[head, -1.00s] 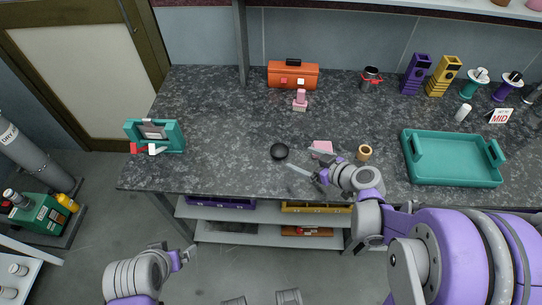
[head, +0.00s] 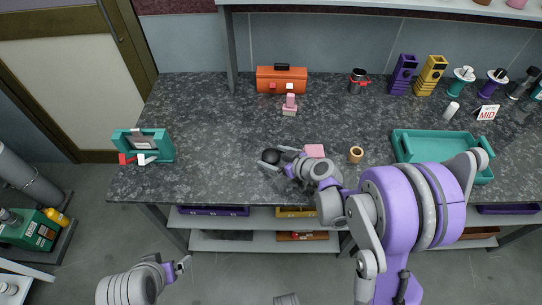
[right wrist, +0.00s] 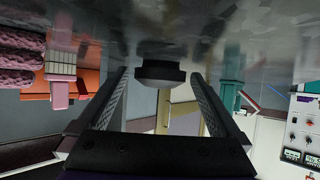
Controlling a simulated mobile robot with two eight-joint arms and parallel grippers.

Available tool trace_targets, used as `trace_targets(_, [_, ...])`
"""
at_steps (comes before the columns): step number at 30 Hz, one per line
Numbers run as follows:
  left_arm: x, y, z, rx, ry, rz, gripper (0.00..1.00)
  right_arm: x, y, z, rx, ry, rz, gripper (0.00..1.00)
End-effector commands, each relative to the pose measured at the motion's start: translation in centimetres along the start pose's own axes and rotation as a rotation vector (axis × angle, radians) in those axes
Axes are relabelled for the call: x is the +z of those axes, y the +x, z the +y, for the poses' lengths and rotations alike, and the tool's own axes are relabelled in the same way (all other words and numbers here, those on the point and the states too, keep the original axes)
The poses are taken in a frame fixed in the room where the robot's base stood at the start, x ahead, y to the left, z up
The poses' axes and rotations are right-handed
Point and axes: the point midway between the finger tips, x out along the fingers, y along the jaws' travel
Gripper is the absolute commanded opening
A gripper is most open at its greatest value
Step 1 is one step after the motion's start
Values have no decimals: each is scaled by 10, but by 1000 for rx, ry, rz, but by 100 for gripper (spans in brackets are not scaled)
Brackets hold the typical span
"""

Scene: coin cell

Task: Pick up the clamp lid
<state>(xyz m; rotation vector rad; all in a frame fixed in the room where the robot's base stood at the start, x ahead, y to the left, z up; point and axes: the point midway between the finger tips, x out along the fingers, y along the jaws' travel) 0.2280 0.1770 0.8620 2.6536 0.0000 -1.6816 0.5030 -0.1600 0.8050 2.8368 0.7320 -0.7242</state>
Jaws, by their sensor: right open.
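A small round black piece (head: 271,156), which I take to be the clamp lid, lies on the dark stone-look counter near its front edge. My right gripper (head: 278,158) is open, low over the counter, its fingertips reaching to either side of the black piece. In the right wrist view, which looks upside down, the black piece (right wrist: 160,72) shows between the open fingertips (right wrist: 158,76), with a gap to each. My left gripper (head: 182,266) is in front of the counter, over the floor, too small to read its jaws.
A pink block (head: 314,151) and a tan ring (head: 356,154) stand right of my right gripper. A teal tray (head: 400,146) lies further right, partly behind my arm. A pink stamp-like piece (head: 290,104) and an orange toolbox (head: 281,79) stand behind.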

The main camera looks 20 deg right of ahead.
Motion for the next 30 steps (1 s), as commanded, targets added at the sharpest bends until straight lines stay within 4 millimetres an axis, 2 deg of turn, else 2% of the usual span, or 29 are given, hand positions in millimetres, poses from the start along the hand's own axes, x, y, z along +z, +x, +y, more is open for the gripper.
trace_targets(2, [0,0,0,0,0,0,100,0,0,0,0,0,0,98])
trace_targets(12, [0,0,0,0,0,0,100,0,0,0,0,0,0,37])
trace_targets(15, [0,0,0,0,0,0,100,0,0,0,0,0,0,22])
trace_targets(23, [0,-1,0,0,0,0,100,-4,-2,0,0,0,0,22])
trace_targets(26, [-2,-3,0,0,0,1,100,-15,-9,0,0,0,0,22])
trace_targets(30, [-6,-8,0,0,0,3,100,-40,-22,0,0,0,0,22])
